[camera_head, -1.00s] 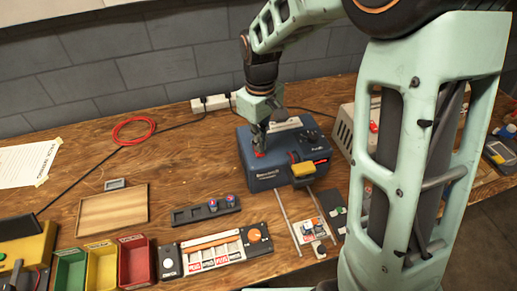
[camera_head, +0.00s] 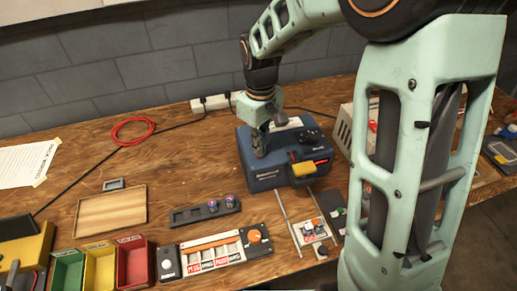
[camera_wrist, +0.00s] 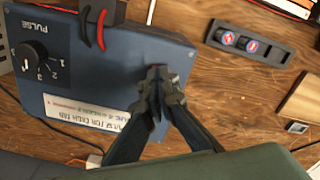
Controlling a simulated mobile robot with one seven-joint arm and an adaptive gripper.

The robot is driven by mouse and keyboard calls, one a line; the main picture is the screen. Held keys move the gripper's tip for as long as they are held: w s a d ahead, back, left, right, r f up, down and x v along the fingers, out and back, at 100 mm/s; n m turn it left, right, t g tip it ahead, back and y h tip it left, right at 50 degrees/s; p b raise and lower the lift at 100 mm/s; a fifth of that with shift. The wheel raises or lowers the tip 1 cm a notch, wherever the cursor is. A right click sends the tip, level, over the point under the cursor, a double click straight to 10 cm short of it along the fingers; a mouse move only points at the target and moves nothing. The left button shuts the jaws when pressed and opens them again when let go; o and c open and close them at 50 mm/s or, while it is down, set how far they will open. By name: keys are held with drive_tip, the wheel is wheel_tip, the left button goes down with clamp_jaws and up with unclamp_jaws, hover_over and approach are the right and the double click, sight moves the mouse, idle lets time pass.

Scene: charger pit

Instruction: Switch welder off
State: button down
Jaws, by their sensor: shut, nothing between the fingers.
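The welder (camera_head: 272,183) is a blue box on the wooden bench, under my arm. In the wrist view the welder (camera_wrist: 75,80) fills the left half, with a black PULSE dial (camera_wrist: 35,55), a white label strip (camera_wrist: 85,112) and a black-and-red pair of curved parts (camera_wrist: 93,28). My gripper (camera_head: 260,151) is shut and empty, its tips at the top left of the welder's case. In the wrist view my gripper (camera_wrist: 160,75) points down onto the case top near its edge. The fingers hide what is beneath them, and no power switch shows clearly.
A yellow-and-red part (camera_head: 305,168) sits at the welder's front right. A grey vented box (camera_head: 343,130) stands to its right. A white power strip (camera_head: 212,102) lies behind. A slotted black holder (camera_head: 190,215), a wooden tray (camera_head: 112,228) and coloured bins (camera_head: 101,268) lie left, with open bench between.

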drive_tip(key=shift+f, duration=0.2)
drive_tip(key=shift+r, duration=0.1)
drive_tip(key=shift+r+p, duration=2.75)
drive_tip(key=shift+r, duration=0.75)
drive_tip(key=shift+f, duration=0.1)
